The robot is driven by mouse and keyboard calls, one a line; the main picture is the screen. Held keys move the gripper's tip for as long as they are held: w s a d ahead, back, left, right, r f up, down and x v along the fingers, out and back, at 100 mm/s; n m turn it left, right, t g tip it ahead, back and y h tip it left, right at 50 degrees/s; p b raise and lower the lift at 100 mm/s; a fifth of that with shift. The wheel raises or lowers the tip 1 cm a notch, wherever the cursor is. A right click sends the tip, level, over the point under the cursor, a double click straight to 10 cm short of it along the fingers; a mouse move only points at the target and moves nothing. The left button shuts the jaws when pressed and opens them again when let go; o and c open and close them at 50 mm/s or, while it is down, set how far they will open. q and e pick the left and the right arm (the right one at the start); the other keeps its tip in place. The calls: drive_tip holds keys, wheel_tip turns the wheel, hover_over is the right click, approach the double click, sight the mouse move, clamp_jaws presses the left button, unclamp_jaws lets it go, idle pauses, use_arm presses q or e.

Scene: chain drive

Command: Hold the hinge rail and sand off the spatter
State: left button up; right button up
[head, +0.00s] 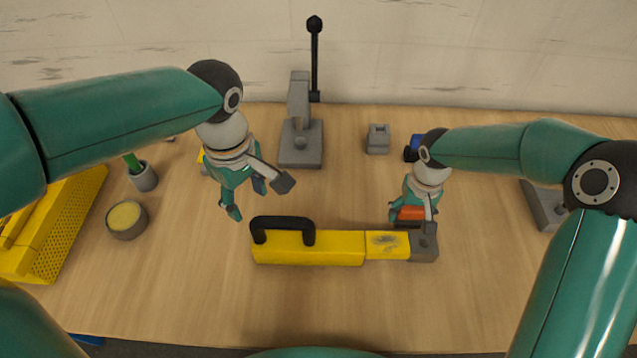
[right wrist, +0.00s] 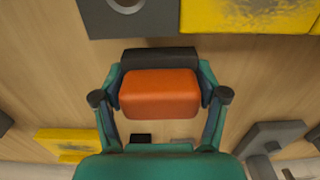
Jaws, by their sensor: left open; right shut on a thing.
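The hinge rail (head: 335,248) lies on the table at front centre. It is a yellow bar with a black handle at left, a dark spatter patch (head: 385,243) towards the right and a grey end block (head: 424,246). The spatter also shows at the top of the right wrist view (right wrist: 262,12). My right gripper (head: 411,216) is shut on an orange sanding block (right wrist: 160,95) with a dark face, just behind the rail's right end; in the wrist view a strip of table shows between block and rail. My left gripper (head: 258,197) is open and empty, above and behind the black handle.
A grey stand with a tall black lever (head: 300,140) and a small grey block (head: 378,140) stand behind. At left are a yellow perforated tray (head: 55,240), a round tin (head: 126,222) and a cup (head: 144,178). A grey block (head: 545,207) is at right. Table before the rail is clear.

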sight(257, 230)
drive_tip(key=shift+r, duration=0.25)
use_arm(q)
wheel_tip(257, 230, down, 12)
drive_tip(key=shift+f, duration=0.1)
use_arm(e)
drive_tip(key=s+a+r+m, duration=0.1)
drive_tip(key=s+a+r, duration=0.2)
drive_tip(key=r, duration=0.7)
drive_tip(key=s+a+r+m, duration=0.2)
drive_tip(key=s+a+r, duration=0.1)
drive_tip(key=r, duration=0.8)
drive_tip(key=shift+s+a, duration=0.2)
drive_tip(key=shift+s, duration=0.45)
use_arm(q)
drive_tip(key=shift+c, duration=0.3)
